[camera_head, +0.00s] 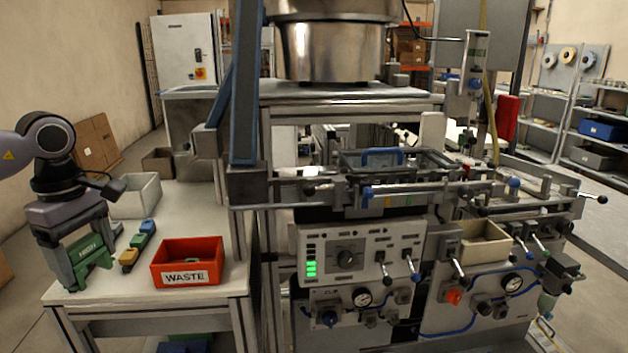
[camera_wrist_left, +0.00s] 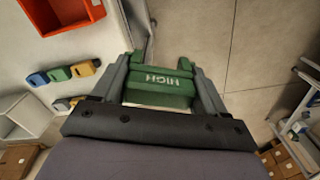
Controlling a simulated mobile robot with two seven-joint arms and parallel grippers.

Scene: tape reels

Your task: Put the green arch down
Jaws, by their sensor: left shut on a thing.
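The green arch (camera_head: 92,256), marked HIGH, is between the fingers of my left gripper (camera_head: 76,268), at the left end of the pale worktable (camera_head: 210,205). In the left wrist view the arch (camera_wrist_left: 160,88) spans between the two grey fingers of the gripper (camera_wrist_left: 163,80), which are shut on it. In that view the table edge passes behind the arch, with floor to the right. I cannot tell whether the arch touches the tabletop. My right gripper is in neither view.
A red WASTE bin (camera_head: 187,263) stands near the table's front edge. A row of blue, green and yellow blocks (camera_head: 139,244) lies between it and the gripper. A grey open bin (camera_head: 136,196) stands farther back. A machine with a control panel (camera_head: 362,255) stands right of the table.

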